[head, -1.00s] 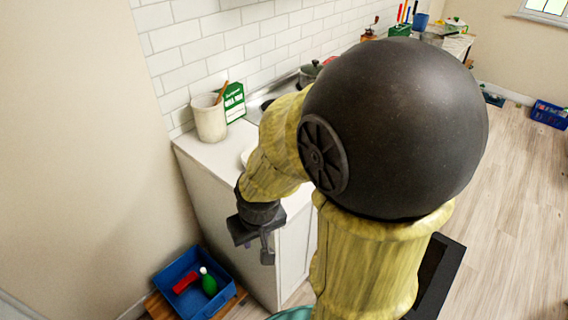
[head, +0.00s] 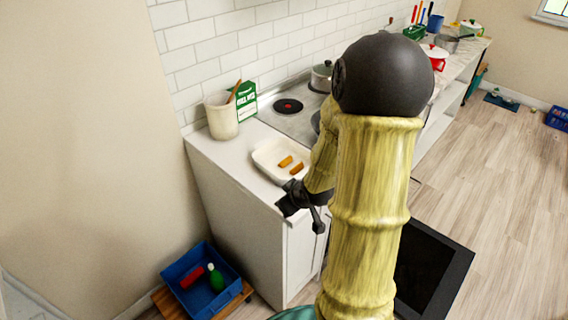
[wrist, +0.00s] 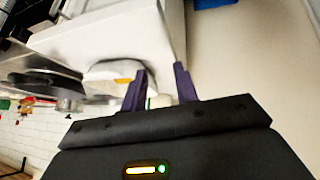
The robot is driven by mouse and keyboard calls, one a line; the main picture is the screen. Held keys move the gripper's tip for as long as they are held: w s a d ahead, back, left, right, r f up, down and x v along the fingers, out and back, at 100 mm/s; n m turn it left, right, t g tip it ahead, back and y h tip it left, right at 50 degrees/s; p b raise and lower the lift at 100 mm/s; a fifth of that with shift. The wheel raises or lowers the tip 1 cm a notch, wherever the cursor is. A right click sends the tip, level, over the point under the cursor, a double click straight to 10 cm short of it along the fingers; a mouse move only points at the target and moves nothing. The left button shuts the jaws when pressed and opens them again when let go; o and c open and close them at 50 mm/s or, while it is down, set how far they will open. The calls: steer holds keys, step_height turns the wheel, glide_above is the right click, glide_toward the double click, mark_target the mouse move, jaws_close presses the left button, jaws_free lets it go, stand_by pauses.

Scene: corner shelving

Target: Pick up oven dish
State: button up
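In the wrist view the dish (wrist: 104,72) shows beyond the fingers, partly hidden behind the left one. My gripper (head: 303,215) is in front of the counter's edge, at the right front of the dish and apart from it. In the wrist view my gripper (wrist: 160,88) has its two purple-dark fingers spread with nothing between them. My arm hides the dish's right end in the head view.
A cream crock (head: 222,118) with a wooden utensil and a green-and-white box (head: 246,102) stand behind the dish. A stove (head: 298,118) with a lidded pot (head: 321,76) is to the right. A blue crate (head: 181,282) sits low at the left front.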

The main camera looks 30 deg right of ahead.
steer(key=d, duration=0.1)
steer(key=w+d+t, duration=0.1)
steer(key=d+t+y, duration=0.1)
steer(key=shift+w+f+n, duration=0.2)
steer(key=shift+f+n, duration=0.15)
steer(key=shift+n, duration=0.05)
steer(key=d+t, duration=0.1)
steer(key=d+r+t+y, duration=0.2)
steer(key=t, duration=0.1)
steer(key=shift+w+r+n, duration=0.25)
steer(key=shift+n, duration=0.15)
steer(key=shift+w, duration=0.1)
steer(key=p+x, duration=0.2)
steer(key=x, duration=0.9)
steer(key=shift+w+a+f+p, duration=0.1)
steer(key=shift+a+p, duration=0.05)
steer(key=shift+p, duration=0.15)
steer(key=shift+w+f, duration=0.15)
steer(key=shift+w, duration=0.1)
steer(key=shift+p+x, duration=1.1)
steer(key=shift+x, duration=1.55)
